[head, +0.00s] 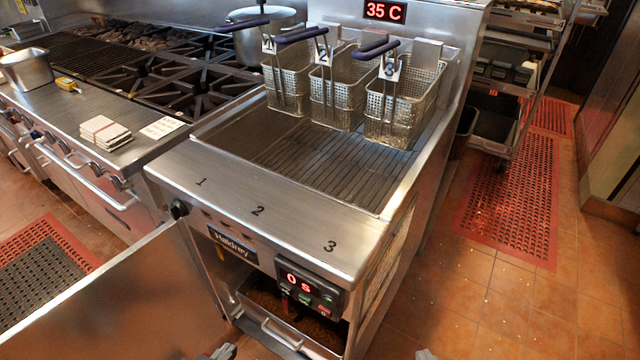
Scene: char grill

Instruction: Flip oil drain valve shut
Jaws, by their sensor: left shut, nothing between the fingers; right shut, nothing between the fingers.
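The steel fryer (270,220) stands in the middle of the head view, with its front cabinet open. A small yellow part (214,236) shows under its front edge, beside the name plate; I cannot tell if it is the drain valve handle. No drain valve can be made out clearly in the dark cabinet. My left gripper (222,352) is shut and empty at the bottom edge, in front of the cabinet. My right gripper (427,354) is shut and empty at the bottom edge, right of the fryer. Only their tips show.
The open cabinet door (110,300) swings out at the left. A pan with a bar handle (272,334) sits low in the cabinet, below the control box (308,288) reading 0 s. Three wire baskets (335,92) hang at the back.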

